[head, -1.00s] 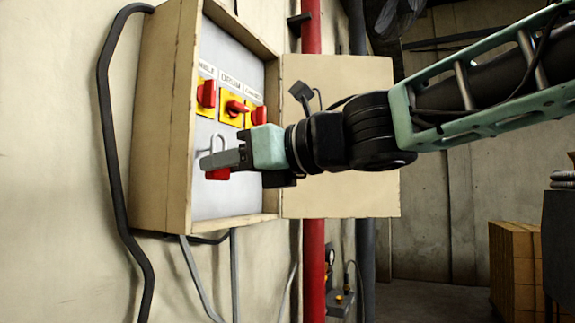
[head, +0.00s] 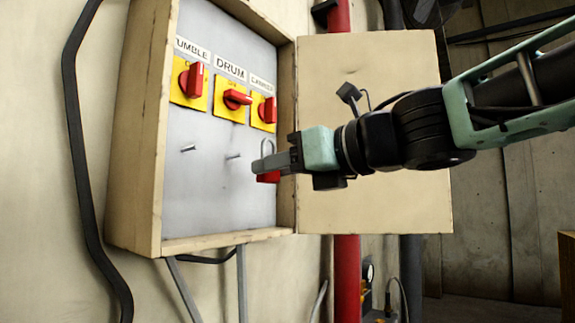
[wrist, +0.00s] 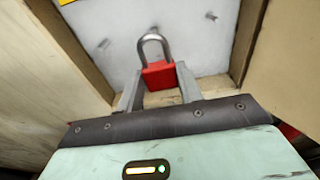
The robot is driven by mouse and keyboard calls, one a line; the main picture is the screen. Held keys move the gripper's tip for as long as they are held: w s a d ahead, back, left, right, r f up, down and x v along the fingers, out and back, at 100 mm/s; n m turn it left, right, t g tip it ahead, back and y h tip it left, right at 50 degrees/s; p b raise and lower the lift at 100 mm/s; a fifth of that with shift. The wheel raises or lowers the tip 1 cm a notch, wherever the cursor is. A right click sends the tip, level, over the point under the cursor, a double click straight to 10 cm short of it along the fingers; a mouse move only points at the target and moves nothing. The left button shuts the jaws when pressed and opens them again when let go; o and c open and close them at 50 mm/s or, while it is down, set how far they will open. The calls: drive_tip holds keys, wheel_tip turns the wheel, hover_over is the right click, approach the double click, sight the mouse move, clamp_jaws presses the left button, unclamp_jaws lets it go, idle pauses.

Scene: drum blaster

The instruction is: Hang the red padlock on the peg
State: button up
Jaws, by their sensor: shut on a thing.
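My gripper (head: 264,165) is shut on the red padlock (head: 268,177), inside the open front of the wall box at its lower right. In the wrist view the padlock (wrist: 158,76) sits between the two fingers, with its grey shackle (wrist: 153,42) pointing up towards the panel. Two small metal pegs stick out of the grey panel, one at left (head: 188,149) and one nearer the middle (head: 233,156). The padlock is right of both and apart from them. In the wrist view small marks show on the panel; I cannot tell which are pegs.
Red switches on yellow plates labelled TUMBLE (head: 191,82), DRUM (head: 234,98) and a third (head: 265,111) sit above the pegs. The box's wooden side wall (head: 140,130) and open door (head: 375,200) flank the gripper. A red pipe (head: 346,280) runs behind the door.

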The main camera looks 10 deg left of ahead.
sight(226, 181)
drive_tip(key=shift+p+x, duration=0.7)
drive_tip(key=shift+x, duration=2.45)
drive_tip(key=shift+w+a+f+b, duration=0.15)
drive_tip(key=shift+w+a+b, duration=0.15)
drive_tip(key=shift+a, duration=0.35)
drive_tip(key=o, duration=0.9)
drive_tip(key=shift+o, duration=0.2)
drive_tip(key=shift+d, duration=0.1)
drive_tip(key=b+v, duration=0.4)
drive_tip(key=v, duration=1.3)
drive_tip(key=shift+s, duration=0.15)
drive_tip(key=shift+f, duration=0.1)
